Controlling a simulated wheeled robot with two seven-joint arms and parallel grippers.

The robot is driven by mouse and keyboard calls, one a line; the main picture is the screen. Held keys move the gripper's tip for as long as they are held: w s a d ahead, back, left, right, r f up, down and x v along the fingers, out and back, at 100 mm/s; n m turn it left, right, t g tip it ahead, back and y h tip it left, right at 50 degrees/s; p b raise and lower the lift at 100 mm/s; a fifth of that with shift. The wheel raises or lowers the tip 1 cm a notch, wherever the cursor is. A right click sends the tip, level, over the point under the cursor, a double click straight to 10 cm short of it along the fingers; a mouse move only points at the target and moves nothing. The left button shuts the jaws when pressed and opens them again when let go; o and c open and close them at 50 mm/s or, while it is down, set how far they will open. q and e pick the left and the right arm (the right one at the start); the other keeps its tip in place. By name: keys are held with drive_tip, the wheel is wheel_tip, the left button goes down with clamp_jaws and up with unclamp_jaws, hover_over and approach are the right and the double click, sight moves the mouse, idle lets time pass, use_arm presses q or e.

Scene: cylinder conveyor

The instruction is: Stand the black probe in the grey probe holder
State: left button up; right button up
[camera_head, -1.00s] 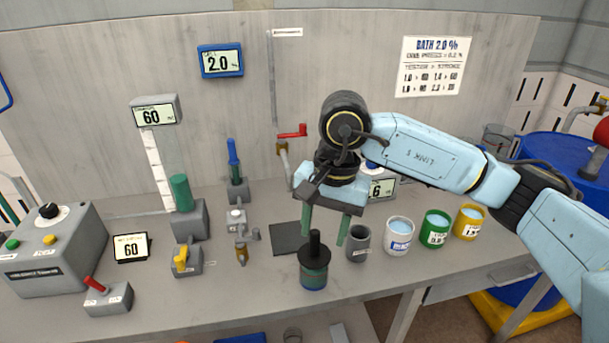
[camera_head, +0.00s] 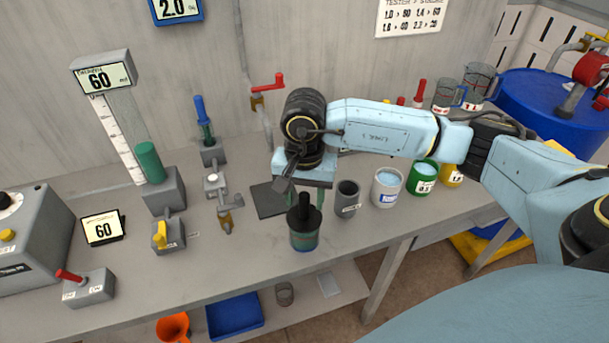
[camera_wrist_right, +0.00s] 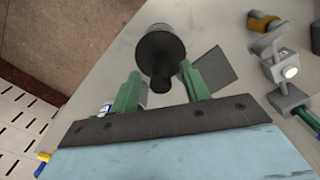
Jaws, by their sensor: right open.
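The black probe (camera_head: 304,214) has a wide dark disc and a thin upright stem. It stands upright in a clear jar with green contents (camera_head: 304,240) near the table's front edge. The grey probe holder (camera_head: 347,201) is an open-topped cup just right of the jar and looks empty. My right gripper (camera_head: 306,196) is open, with green fingers pointing down on either side of the stem. In the wrist view the probe (camera_wrist_right: 160,52) shows beyond the open fingers (camera_wrist_right: 165,82), with its stem between them. Contact cannot be seen. My left gripper is out of view.
White (camera_head: 388,188), green (camera_head: 422,178) and yellow (camera_head: 452,176) cups stand right of the holder. A dark flat pad (camera_head: 268,200) lies behind left of the jar. A valve fitting (camera_head: 228,212) and a yellow-knobbed block (camera_head: 166,238) stand left. The front strip of table is clear.

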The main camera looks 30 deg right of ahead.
drive_tip(key=shift+f, duration=1.05)
clamp_jaws()
drive_tip(key=c, duration=0.8)
unclamp_jaws()
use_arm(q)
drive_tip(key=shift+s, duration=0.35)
use_arm(e)
clamp_jaws()
